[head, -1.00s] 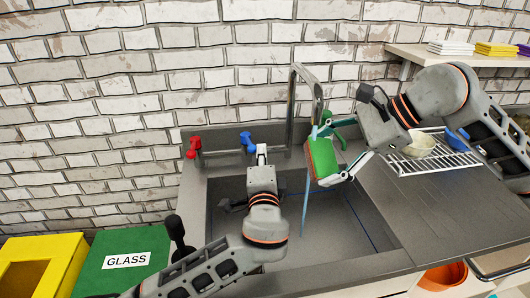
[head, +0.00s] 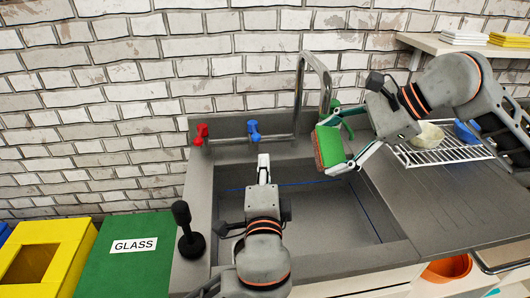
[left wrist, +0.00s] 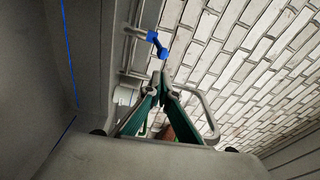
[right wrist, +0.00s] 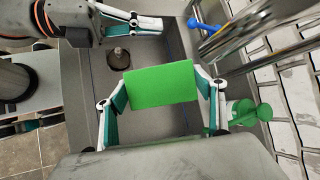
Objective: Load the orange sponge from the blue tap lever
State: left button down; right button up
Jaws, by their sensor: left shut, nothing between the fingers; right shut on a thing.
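The sponge (head: 331,146), with a green face and an orange-brown side, is held upright above the sink's right part. My right gripper (head: 340,160) is shut on it; the right wrist view shows its green face (right wrist: 162,86) between the fingers. The blue tap lever (head: 253,130) stands at the sink's back edge, and also shows in the left wrist view (left wrist: 157,44). My left gripper (head: 263,160) is shut and empty, just in front of and below this lever, apart from it. No water stream shows under the grey tap (head: 315,66).
The sink basin (head: 330,215) is open below. A wire rack (head: 440,152) with a bowl (head: 428,135) stands right.

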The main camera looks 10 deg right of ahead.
pick_arm(q)
jog(key=shift+s+a, duration=0.1)
jog(key=shift+s, duration=0.4)
pick_arm(e)
jog(key=shift+s+d+f+b, duration=0.1)
jog(key=shift+s+d+b, duration=0.25)
jog(key=shift+s, duration=0.3)
jog(key=shift+s+d+f+b, duration=0.1)
jog(key=shift+s+d+b, duration=0.2)
jog(key=shift+s, duration=0.35)
pick_arm(q)
notch_tip(320, 180, down, 7)
jog(key=b, duration=0.2)
jog(key=shift+f+g, duration=0.15)
jog(key=shift+g, duration=0.25)
pick_arm(e)
jog(key=s, duration=0.1)
jog(key=s+d, duration=0.1)
jog(key=s, duration=0.1)
jog(key=s+d, duration=0.1)
jog(key=shift+s+d+r, duration=0.2)
jog(key=shift+s, duration=0.1)
